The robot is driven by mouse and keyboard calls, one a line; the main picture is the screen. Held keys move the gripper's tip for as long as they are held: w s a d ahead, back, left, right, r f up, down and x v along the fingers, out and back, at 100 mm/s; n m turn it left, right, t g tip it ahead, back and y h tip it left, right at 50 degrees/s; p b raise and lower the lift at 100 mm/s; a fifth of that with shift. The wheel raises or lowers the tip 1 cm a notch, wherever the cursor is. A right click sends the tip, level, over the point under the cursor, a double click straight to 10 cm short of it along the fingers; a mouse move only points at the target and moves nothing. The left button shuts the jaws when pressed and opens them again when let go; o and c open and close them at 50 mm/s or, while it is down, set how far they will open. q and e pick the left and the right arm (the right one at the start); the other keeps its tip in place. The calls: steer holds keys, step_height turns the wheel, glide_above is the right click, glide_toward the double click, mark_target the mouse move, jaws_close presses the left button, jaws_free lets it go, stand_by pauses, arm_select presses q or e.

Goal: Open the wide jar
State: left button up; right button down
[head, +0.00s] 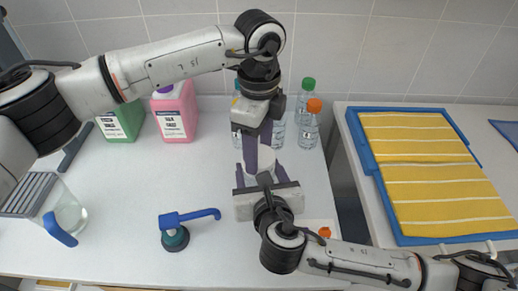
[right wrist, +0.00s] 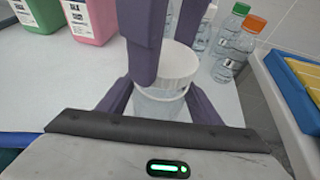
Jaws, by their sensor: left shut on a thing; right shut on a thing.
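The wide jar is clear with a white lid; its body (right wrist: 158,108) shows in the right wrist view, and the lid (right wrist: 180,62) sits on top of it. My right gripper (right wrist: 160,108) is shut on the jar body, one purple finger on each side. My left gripper (head: 258,160) comes down from above with its fingers at the lid and is shut on it. In the head view the jar is mostly hidden behind both grippers. The right wrist view shows the lid resting on the jar, slightly tilted in the picture.
Clear bottles with green (head: 307,100) and orange (head: 311,125) caps stand close behind the jar. Pink (head: 174,115) and green (head: 120,122) jugs stand at the back left. A blue tray (head: 367,160) with a yellow towel (head: 430,170) is at right.

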arm_select(q)
steer(key=shift+r, duration=0.55)
steer(key=shift+r, duration=0.1)
steer(key=shift+r, duration=1.9)
arm_select(e)
steer(key=c, duration=0.5)
jaws_free()
